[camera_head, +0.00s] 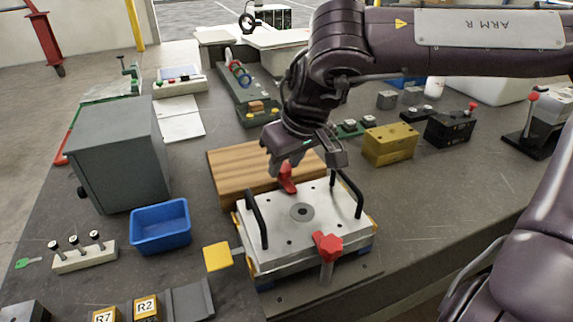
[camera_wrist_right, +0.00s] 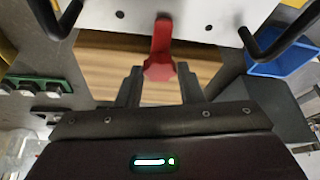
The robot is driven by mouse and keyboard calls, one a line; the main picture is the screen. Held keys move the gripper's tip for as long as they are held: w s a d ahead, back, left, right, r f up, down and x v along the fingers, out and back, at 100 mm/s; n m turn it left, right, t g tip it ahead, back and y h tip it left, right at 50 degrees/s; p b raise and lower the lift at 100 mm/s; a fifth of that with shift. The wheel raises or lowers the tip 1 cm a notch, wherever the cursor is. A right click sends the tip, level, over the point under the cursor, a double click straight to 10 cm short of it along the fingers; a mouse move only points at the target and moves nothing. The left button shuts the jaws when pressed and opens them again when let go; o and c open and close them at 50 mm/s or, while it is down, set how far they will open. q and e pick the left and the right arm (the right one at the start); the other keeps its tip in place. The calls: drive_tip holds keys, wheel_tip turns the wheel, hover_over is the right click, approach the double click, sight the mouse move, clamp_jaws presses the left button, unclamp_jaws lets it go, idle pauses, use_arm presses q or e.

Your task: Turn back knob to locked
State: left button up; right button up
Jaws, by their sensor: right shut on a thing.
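The mould base (camera_head: 284,228) has a bare metal top plate with two black handles and a round centre hole. The red back knob (camera_head: 287,178) stands at its far edge. My right gripper (camera_head: 285,170) comes down over this knob from behind and is shut on it. In the right wrist view the back knob (camera_wrist_right: 160,50) points away from me, its near end between the fingers (camera_wrist_right: 158,80). A red front knob (camera_head: 327,246) stands at the plate's near edge, clear of the gripper. My left gripper is not in view.
A wooden board (camera_head: 232,170) lies behind the mould base. A blue bin (camera_head: 161,226) and a grey cabinet (camera_head: 118,155) stand to the left. A yellow block (camera_head: 389,144) and a black block (camera_head: 450,127) stand to the right. A yellow tag (camera_head: 218,257) sticks out at the left side.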

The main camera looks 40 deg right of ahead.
sight(293, 187)
drive_tip(key=shift+m, duration=0.4)
drive_tip(key=o, duration=1)
drive_tip(key=shift+r, duration=0.1)
drive_tip(key=v, duration=0.7)
drive_tip(key=shift+r+b, duration=0.3)
drive_tip(key=shift+s+a+r, duration=0.1)
drive_tip(key=shift+s, duration=0.05)
